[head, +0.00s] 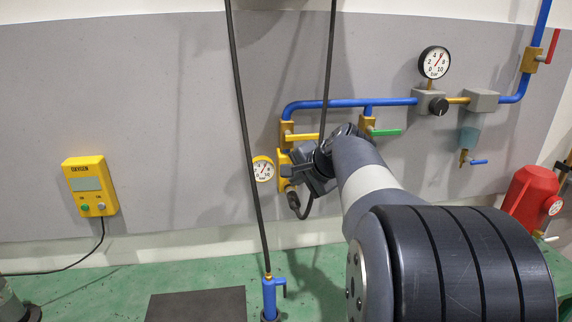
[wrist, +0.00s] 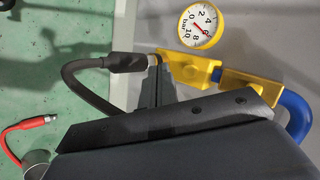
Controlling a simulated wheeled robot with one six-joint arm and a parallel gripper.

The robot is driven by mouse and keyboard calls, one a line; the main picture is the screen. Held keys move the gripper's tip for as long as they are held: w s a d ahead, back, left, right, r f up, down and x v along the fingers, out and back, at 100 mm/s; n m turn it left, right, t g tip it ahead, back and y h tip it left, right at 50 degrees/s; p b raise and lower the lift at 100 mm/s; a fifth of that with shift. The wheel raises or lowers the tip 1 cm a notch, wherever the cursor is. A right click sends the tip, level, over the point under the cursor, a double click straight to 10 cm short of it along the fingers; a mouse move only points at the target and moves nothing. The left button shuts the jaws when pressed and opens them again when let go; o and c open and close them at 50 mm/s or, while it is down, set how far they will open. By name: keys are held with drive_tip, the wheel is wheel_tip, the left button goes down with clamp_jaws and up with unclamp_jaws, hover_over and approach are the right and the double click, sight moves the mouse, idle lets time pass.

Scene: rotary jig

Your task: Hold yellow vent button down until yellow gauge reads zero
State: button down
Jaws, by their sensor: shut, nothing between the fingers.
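The yellow gauge (head: 263,168) is on the grey wall panel, left of a yellow block (head: 283,158). It also shows in the wrist view (wrist: 200,25), rotated; its white dial is marked in bar and its needle's exact reading is too small to tell. My gripper (head: 292,170) is shut and empty, with its tips close against the yellow block. In the wrist view my gripper (wrist: 157,68) has its tips at the left end of the yellow block (wrist: 188,70). I cannot make out the yellow vent button; it appears hidden by the fingertips. Whether they press it cannot be told.
A black hose (wrist: 75,80) joins the block beside my fingers. Blue pipe (head: 390,102), green-handled valve (head: 385,132) and a larger gauge (head: 434,62) lie right. Two black cables hang in front of the panel. A yellow oxygen box (head: 90,187) is far left.

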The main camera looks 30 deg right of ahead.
drive_tip(key=shift+w+d+p, duration=0.25)
drive_tip(key=shift+w, duration=0.65)
drive_tip(key=shift+w+d+p, duration=0.2)
drive_tip(key=shift+w+p, duration=0.05)
drive_tip(key=shift+w, duration=0.6)
drive_tip(key=shift+w, duration=0.1)
idle(0.6)
drive_tip(key=shift+w+d, duration=0.15)
drive_tip(key=shift+w, duration=0.15)
drive_tip(key=shift+w+d+p, duration=0.1)
drive_tip(key=shift+w+p, duration=0.25)
idle(0.6)
drive_tip(key=shift+s, duration=0.15)
idle(1.5)
drive_tip(key=shift+s+a+b, duration=0.25)
drive_tip(key=shift+s+b, duration=0.1)
drive_tip(key=shift+s, duration=0.25)
